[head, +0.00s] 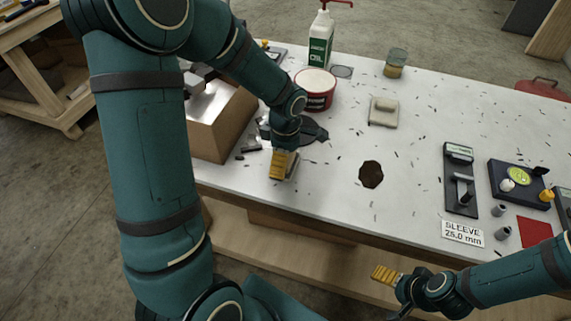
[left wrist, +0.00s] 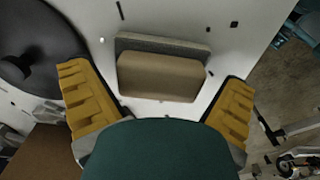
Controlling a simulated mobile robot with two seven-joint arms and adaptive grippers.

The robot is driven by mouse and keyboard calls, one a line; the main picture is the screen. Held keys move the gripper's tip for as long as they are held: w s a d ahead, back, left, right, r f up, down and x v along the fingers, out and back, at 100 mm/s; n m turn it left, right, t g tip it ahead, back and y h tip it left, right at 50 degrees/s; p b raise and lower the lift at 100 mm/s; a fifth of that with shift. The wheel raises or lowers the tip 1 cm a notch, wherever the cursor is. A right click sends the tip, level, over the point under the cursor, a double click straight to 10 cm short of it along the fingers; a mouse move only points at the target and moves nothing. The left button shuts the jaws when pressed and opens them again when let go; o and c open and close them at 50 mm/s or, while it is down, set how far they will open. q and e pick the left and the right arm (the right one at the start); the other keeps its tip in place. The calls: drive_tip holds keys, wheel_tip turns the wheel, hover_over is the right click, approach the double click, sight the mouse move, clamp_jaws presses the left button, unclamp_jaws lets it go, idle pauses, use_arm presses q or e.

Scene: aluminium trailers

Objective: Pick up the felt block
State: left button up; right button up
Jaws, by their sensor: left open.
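The felt block (left wrist: 158,78) has a tan upper part on a dark grey layer and lies on the white table. My left gripper (left wrist: 156,72) is open above it, with one yellow finger to each side and visible gaps to the block. In the head view, my left gripper (head: 281,165) points down near the table's front edge and hides most of the block (head: 293,166). My right gripper (head: 387,275) is off the front edge, away from the block; its finger opening cannot be made out.
A dark round-based object (left wrist: 30,55) lies close to the left finger. A cardboard box (head: 222,128) and a red-and-white tub (head: 316,90) stand near my left arm. A pale block (head: 383,111) lies farther back. The table's middle has a dark patch (head: 371,174) and scattered scraps.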

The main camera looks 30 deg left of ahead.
use_arm(q)
drive_tip(key=shift+f, duration=0.15)
drive_tip(key=shift+c, duration=0.3)
drive_tip(key=c, duration=1)
drive_tip(key=shift+c, duration=0.2)
wheel_tip(320, 180, up, 10)
drive_tip(key=shift+f+p, duration=0.25)
drive_tip(key=shift+p, duration=1)
drive_tip(key=shift+r, duration=0.3)
